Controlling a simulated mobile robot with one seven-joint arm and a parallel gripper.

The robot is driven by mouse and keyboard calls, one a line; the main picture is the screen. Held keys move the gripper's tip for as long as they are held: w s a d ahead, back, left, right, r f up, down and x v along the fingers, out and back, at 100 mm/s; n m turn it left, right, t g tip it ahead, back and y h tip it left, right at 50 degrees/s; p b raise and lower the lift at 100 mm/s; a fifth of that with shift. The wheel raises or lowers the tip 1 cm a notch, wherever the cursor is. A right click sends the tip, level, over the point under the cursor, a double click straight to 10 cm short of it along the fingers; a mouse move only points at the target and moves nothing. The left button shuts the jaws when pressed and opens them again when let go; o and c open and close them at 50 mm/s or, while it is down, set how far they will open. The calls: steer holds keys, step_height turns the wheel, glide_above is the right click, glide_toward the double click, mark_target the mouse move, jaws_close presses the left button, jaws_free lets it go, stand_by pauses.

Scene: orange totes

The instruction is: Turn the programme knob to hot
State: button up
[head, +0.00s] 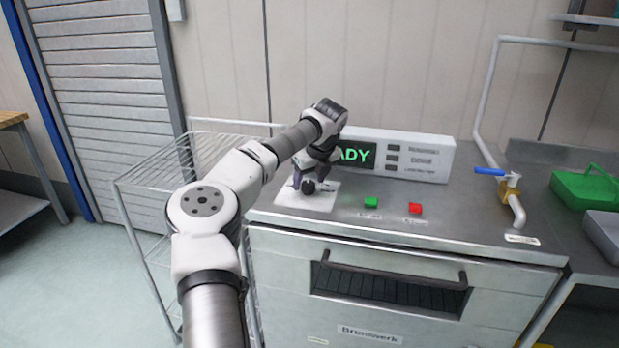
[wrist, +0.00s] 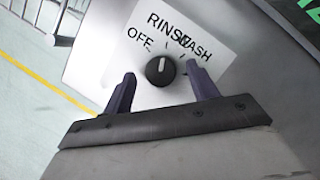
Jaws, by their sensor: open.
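The programme knob (wrist: 160,71) is a round black dial with a white pointer line, on a white label plate (wrist: 215,28). The plate reads OFF, RINSE and WASH around the dial; no word "hot" is readable. In the head view my gripper (head: 308,184) is low over the white plate (head: 290,197) at the counter's left end.
A white console (head: 430,158) with a green-lit display, partly hidden by my arm, stands behind. A green button (head: 371,202) and a red button (head: 415,209) sit to the right. Further right are a brass tap (head: 511,188) and a green container (head: 585,190). A wire rack (head: 150,180) stands left.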

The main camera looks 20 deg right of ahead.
steer(key=shift+w+f, duration=0.15)
steer(key=shift+f, duration=0.25)
steer(key=shift+c, duration=0.3)
steer(key=c, duration=0.9)
steer(key=shift+c, duration=0.2)
